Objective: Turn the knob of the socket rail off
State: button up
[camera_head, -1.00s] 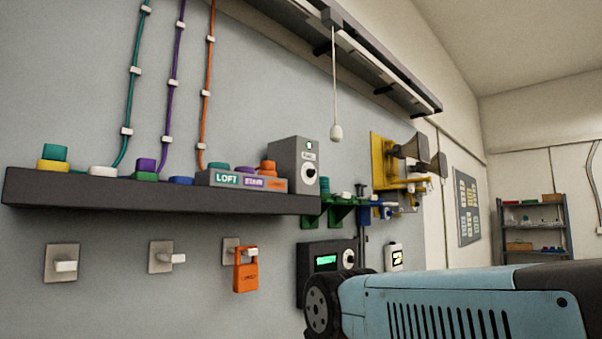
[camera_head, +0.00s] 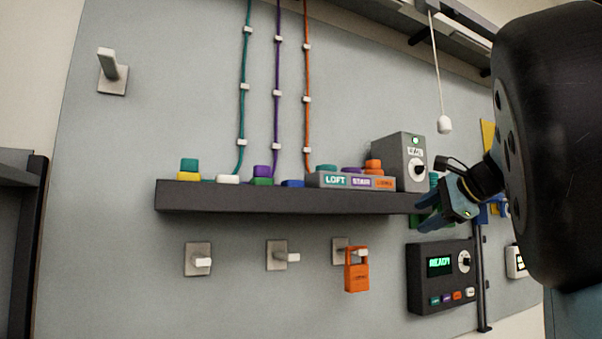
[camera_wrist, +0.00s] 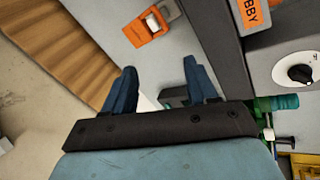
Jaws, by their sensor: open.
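On the right end of the dark shelf (camera_head: 280,197) stands a low grey block (camera_head: 350,181) labelled LOFT, STAIR and, in orange, LOBBY, with coloured plugs on top. Beside it is a grey box (camera_head: 397,160) with a small lit window and a round white-and-black knob (camera_head: 414,166). I cannot tell for certain which knob belongs to the socket rail. My gripper (camera_head: 424,212) is open and empty near the shelf's right end, below that knob in the picture. In the wrist view a knob (camera_wrist: 300,73) lies right of my open fingers (camera_wrist: 160,66), apart from them.
Below the shelf hang wall hooks (camera_head: 198,260), an orange padlock-shaped tag (camera_head: 357,271) and a black READY panel (camera_head: 440,276) with its own knob. A pull cord (camera_head: 444,124) hangs above. The wall at left is mostly bare.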

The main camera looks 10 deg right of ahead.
aim_at(423, 168)
jog(key=d+r+m+t, duration=0.5)
jog(key=d+r, duration=0.8)
jog(key=shift+y, duration=0.3)
jog(key=x, duration=1.4)
jog(key=shift+d, duration=0.25)
jog(key=shift+w, duration=0.1)
